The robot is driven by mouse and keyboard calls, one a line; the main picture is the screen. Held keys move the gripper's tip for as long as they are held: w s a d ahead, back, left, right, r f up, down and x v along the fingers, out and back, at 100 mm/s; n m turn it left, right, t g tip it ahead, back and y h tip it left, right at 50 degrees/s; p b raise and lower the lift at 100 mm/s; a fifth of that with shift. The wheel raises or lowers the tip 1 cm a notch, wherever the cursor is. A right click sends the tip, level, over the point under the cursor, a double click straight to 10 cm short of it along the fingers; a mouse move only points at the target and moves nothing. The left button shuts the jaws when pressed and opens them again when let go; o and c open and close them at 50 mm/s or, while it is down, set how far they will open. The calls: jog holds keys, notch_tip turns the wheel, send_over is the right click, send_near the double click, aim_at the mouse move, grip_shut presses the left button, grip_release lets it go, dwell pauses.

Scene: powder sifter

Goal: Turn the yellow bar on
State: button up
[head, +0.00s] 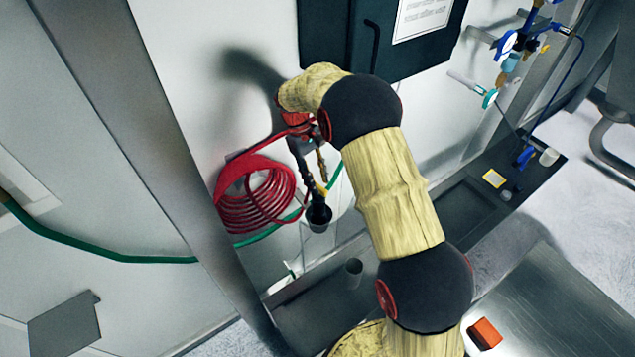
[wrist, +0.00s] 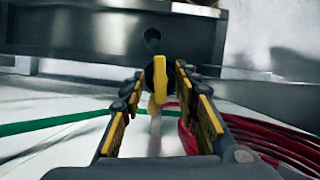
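The yellow bar (wrist: 160,80) stands upright in the middle of the wrist view, against a dark round fitting (wrist: 150,76). My gripper (wrist: 159,72) is open, with one yellow-padded finger on each side of the bar. Gaps show between the bar and both fingers; I cannot tell how far the bar reaches between the tips. In the head view my gripper (head: 316,178) points down along the wall, just above a black cup-shaped fitting (head: 318,217). Small yellow patches show there, but I cannot tell bar from finger pads.
A coiled red hose (head: 258,195) hangs left of my gripper, close to it. A green hose (head: 120,257) runs along the wall behind. A dark cabinet (head: 335,35) is above. A grey cup (head: 354,272) stands on the dark ledge below. Blue valves (head: 508,45) are far right.

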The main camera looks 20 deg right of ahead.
aim_at(319, 186)
notch_tip(319, 186, up, 8)
jog(key=shift+r, duration=0.25)
jog(key=t+y+p, duration=0.1)
jog(key=f+t+p, duration=0.1)
jog(key=t, duration=0.1)
jog(key=shift+s+d+f+y, duration=0.15)
jog(key=shift+s+f+y, duration=0.15)
jog(key=shift+s+y, duration=0.1)
jog(key=shift+w+f+t, duration=0.1)
jog(key=shift+f+t, duration=0.15)
jog(key=shift+t, duration=0.25)
jog(key=shift+f+p, duration=0.65)
jog(key=shift+f, duration=3.25)
jog(key=c, duration=0.3)
jog(key=c, duration=0.4)
grip_shut()
